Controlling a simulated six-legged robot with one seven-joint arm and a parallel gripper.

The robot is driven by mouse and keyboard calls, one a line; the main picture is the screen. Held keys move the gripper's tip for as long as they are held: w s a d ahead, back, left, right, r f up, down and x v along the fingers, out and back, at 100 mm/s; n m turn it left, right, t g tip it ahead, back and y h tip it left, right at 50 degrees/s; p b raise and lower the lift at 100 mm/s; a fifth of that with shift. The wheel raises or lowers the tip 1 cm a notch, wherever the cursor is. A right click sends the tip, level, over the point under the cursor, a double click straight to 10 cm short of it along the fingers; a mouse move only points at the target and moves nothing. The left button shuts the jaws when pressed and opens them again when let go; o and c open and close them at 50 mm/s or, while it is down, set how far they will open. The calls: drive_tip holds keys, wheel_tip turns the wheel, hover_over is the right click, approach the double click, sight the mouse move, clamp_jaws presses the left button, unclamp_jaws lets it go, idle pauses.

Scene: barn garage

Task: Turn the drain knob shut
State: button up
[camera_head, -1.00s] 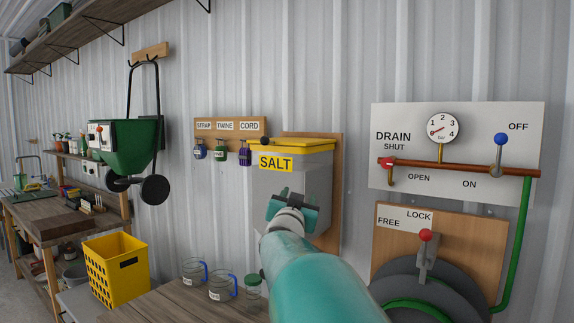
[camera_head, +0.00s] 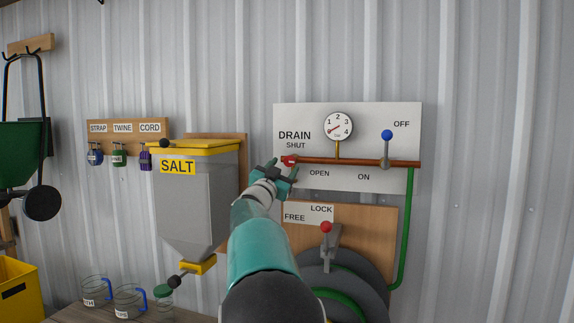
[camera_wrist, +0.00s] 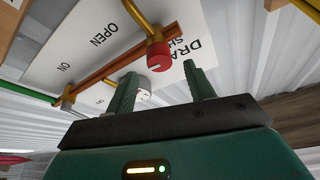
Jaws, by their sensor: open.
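The red drain knob (camera_head: 290,160) sits at the left end of the copper pipe, beside the DRAIN SHUT lettering on the white panel (camera_head: 348,118). My gripper (camera_head: 283,170) is just in front of it and partly covers it. In the wrist view the knob (camera_wrist: 159,56) is a round red cap with a small pale mark on its face, on a brass stem. There my open gripper (camera_wrist: 160,70) has one green finger to each side of the knob in the picture, with nothing held. I cannot tell whether the fingertips reach around it.
A blue-knobbed lever (camera_head: 387,136) stands up from the pipe on the right, and a gauge (camera_head: 338,126) sits above it. Below is a LOCK/FREE board with a red-tipped lever (camera_head: 326,228) and hose reel. The salt bin (camera_head: 190,200) hangs close on the left.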

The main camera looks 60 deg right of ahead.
sight(289, 161)
drive_tip(key=shift+x, duration=1.6)
drive_tip(key=shift+c, duration=0.2)
drive_tip(key=c, duration=0.9)
